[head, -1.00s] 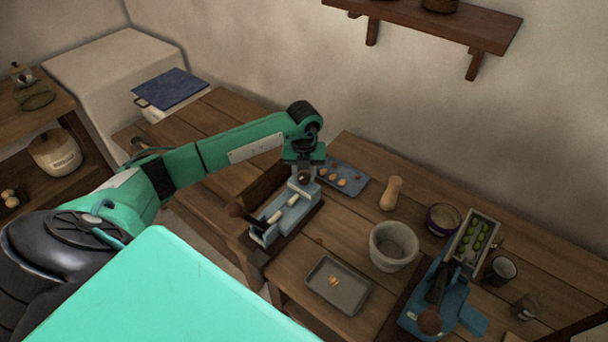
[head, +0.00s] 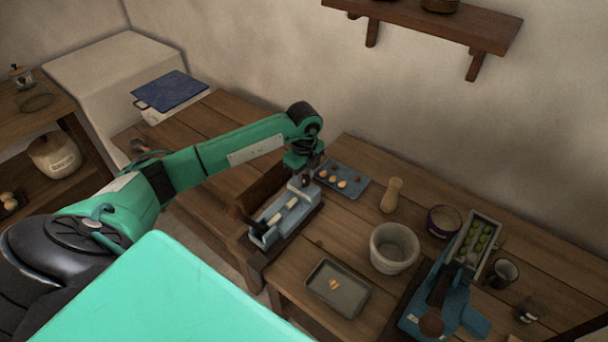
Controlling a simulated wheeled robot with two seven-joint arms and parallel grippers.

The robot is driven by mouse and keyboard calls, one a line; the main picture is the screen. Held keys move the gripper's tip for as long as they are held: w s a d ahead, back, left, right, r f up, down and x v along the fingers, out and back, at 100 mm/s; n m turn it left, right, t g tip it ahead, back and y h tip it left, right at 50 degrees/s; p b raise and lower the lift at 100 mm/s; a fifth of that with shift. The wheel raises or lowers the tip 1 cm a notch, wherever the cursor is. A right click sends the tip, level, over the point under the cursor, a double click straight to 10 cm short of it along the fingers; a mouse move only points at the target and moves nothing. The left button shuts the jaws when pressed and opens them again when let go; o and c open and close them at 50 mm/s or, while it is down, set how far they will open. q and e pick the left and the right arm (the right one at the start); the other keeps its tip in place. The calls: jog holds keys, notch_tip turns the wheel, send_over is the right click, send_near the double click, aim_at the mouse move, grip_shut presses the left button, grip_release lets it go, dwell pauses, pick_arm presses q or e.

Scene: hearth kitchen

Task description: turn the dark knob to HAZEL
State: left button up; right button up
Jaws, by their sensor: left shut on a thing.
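The blue-grey device (head: 270,236) stands on the wooden table, with pale pieces in its trough. My left gripper (head: 301,181) points down at the device's far end. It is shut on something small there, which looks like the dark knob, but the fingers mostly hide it. I cannot read any HAZEL mark or tell where the knob points. A dark brown ball-ended handle (head: 235,212) sticks out at the device's near left end, apart from the gripper. My right gripper is not in view.
A blue tray with small round items (head: 357,189) lies just beyond the gripper. A wooden pin (head: 391,195), a pale pot (head: 394,248) and a grey tray (head: 354,299) stand to the right. A second blue device (head: 407,322) holds green items.

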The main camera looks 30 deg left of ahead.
aim_at(304, 178)
pick_arm(q)
jog(key=shift+a+r+n, duration=0.1)
jog(key=shift+n, duration=0.6)
jog(key=o, duration=1)
notch_tip(304, 178, up, 14)
jog(key=b, duration=0.3)
jog(key=shift+f, duration=0.25)
